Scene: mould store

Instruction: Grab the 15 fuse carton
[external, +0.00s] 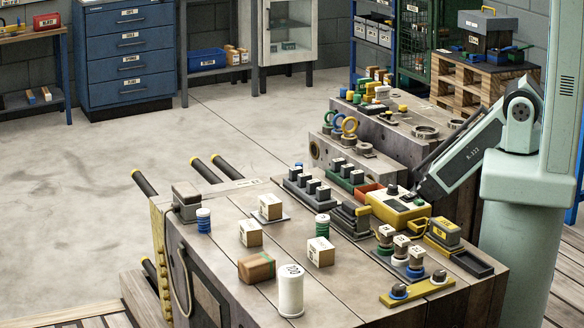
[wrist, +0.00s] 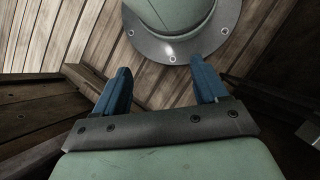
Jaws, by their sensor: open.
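My gripper (wrist: 160,65) shows in the wrist view with two blue fingers wide apart and nothing between them. It faces my own round base flange and wooden boards. In the external view I cannot make out the gripper; only my arm shows at the right. Small cartons stand on the bench: one at the back (external: 269,207), one at the middle left (external: 249,233), one at the right (external: 320,251), and a browner one with a green band (external: 256,267). Their labels are too small to read, so I cannot tell which is the 15 fuse carton. None shows in the wrist view.
A white cylinder (external: 290,291) stands near the bench's front edge. A green-and-white spool (external: 322,226) and a blue-and-white spool (external: 204,220) stand near the cartons. A yellow box (external: 398,208) and terminal blocks crowd the right side. Bare bench top separates the cartons.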

